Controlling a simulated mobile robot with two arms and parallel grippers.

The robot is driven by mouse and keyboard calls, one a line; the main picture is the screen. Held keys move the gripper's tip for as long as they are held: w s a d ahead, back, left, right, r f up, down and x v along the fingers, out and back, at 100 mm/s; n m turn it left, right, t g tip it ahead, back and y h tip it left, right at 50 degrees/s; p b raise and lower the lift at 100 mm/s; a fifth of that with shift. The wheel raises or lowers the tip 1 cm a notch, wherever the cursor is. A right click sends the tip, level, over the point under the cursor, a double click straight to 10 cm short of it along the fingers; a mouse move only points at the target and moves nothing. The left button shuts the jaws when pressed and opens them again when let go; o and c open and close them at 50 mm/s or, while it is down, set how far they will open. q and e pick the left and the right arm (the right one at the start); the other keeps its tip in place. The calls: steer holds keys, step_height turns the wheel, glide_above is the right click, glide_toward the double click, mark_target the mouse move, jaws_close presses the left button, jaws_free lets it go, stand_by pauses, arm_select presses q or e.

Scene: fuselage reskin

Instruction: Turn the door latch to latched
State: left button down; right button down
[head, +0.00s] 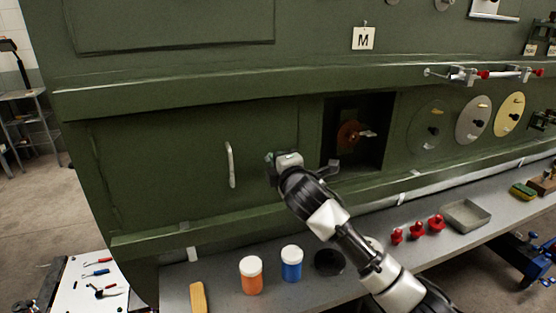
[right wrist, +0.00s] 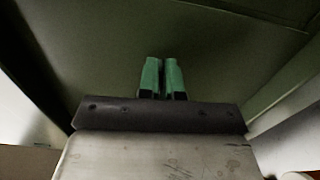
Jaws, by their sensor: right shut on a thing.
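The closed green door (head: 195,165) with a pale vertical handle (head: 230,165) is in the left half of the head view. My right gripper (head: 272,168) is at the right part of this door, right of the handle and left of the dark opening. In the right wrist view its green fingers (right wrist: 162,80) are close together against the green panel, with only a narrow gap. The door latch is hidden behind my right gripper in the head view, so its angle cannot be told. My left gripper is not in view.
A dark square opening (head: 378,108) holds an orange-brown round part (head: 350,134). Below, the grey bench (head: 220,300) bears an orange jar (head: 251,277), a blue jar (head: 292,264), red knobs (head: 416,230) and a grey tray (head: 466,215). Round discs (head: 472,120) are at the right.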

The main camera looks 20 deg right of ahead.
steer(key=shift+f+m, duration=0.1)
steer(key=shift+m, duration=0.3)
steer(key=c, duration=1.3)
jaws_free()
steer(key=s+b, duration=0.3)
steer(key=s, duration=0.8)
steer(key=shift+d, duration=0.25)
steer(key=shift+w, duration=0.1)
